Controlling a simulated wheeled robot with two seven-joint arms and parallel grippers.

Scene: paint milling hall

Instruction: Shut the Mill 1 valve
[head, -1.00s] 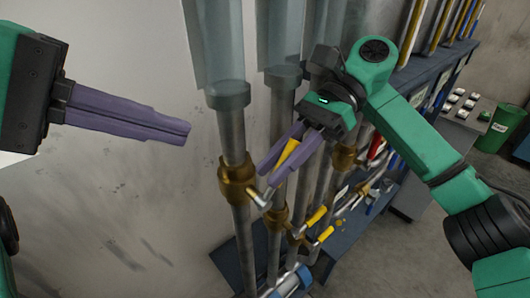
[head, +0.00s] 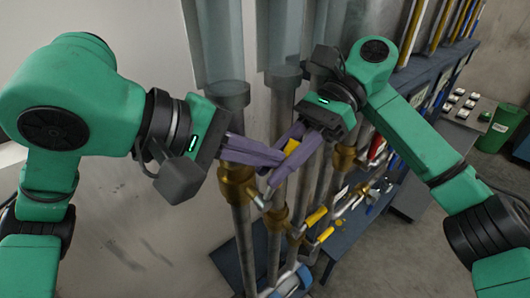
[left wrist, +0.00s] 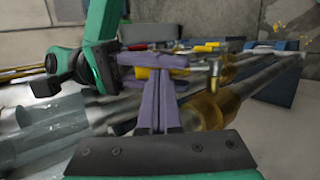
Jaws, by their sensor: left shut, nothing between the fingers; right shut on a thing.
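The front pipe's brass valve (head: 237,182) has a yellow lever handle (head: 291,147) slanting up to the right. No label reads clearly enough to tell which mill it serves. My right gripper (head: 271,178) is shut on the yellow handle, its purple fingers hiding part of it. My left gripper (head: 280,158) is shut and empty, its fingertips close beside the right gripper's fingers; I cannot tell whether they touch. In the left wrist view the left fingers (left wrist: 158,104) point at the right gripper's crosswise fingers, with the yellow handle (left wrist: 149,73) between those.
More upright pipes with brass valves (head: 277,217) and yellow levers (head: 317,216) stand just behind. Clear tubes (head: 213,40) top the pipes. A blue bench (head: 340,244), a button panel (head: 466,104) and a green bin (head: 504,128) lie right. A pale wall is behind.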

